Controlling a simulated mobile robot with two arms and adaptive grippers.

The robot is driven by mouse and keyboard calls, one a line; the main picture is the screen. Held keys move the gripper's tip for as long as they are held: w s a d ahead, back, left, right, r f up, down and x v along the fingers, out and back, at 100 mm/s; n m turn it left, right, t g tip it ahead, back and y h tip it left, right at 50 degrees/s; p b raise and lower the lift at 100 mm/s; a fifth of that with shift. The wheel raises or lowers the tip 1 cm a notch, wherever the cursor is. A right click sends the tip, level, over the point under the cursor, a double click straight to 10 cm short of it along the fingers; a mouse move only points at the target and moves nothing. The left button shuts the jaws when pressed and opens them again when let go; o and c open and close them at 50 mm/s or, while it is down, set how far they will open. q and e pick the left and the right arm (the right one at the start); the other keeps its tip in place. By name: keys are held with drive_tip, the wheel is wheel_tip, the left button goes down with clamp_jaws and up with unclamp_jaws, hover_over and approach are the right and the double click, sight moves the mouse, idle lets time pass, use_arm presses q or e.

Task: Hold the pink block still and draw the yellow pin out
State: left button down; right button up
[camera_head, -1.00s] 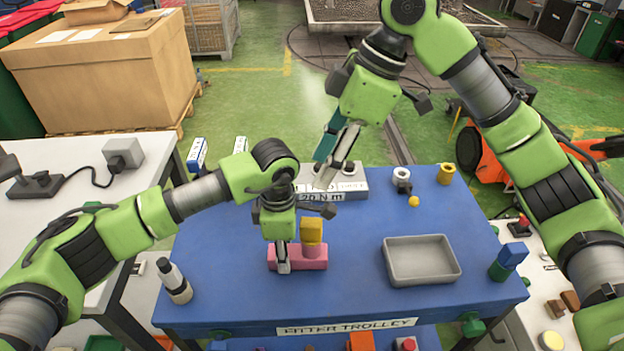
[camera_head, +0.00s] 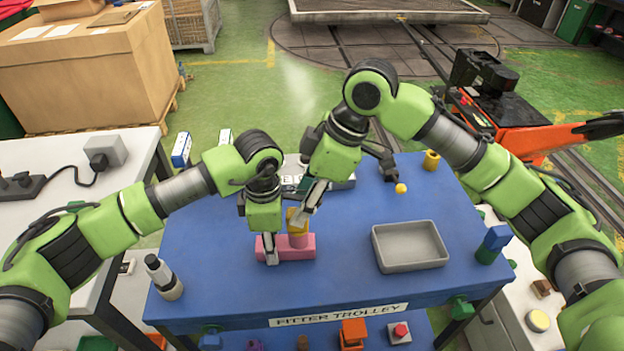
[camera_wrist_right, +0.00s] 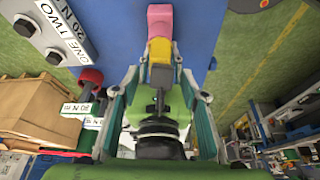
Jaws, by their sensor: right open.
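The pink block (camera_head: 299,250) lies on the blue trolley top (camera_head: 335,275), left of the middle. My left gripper (camera_head: 268,250) straddles the block's left end, one finger against the near face; the far finger is hidden. My right gripper (camera_head: 304,211) is open, tilted down at the pin. In the right wrist view, the yellow pin (camera_wrist_right: 160,50) and pink block (camera_wrist_right: 159,20) lie beyond and between its spread fingers (camera_wrist_right: 158,84).
A grey tray (camera_head: 376,250) stands right of the block. A blue-and-green block (camera_head: 492,245) stands at the right edge, a grey bottle (camera_head: 163,277) at the left. A yellow ball (camera_head: 401,188) and yellow cylinder (camera_head: 431,160) are at the back. My two wrists are close together.

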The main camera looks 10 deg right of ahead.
drive_tip(key=x, duration=0.5)
drive_tip(key=shift+f, duration=0.3)
clamp_jaws()
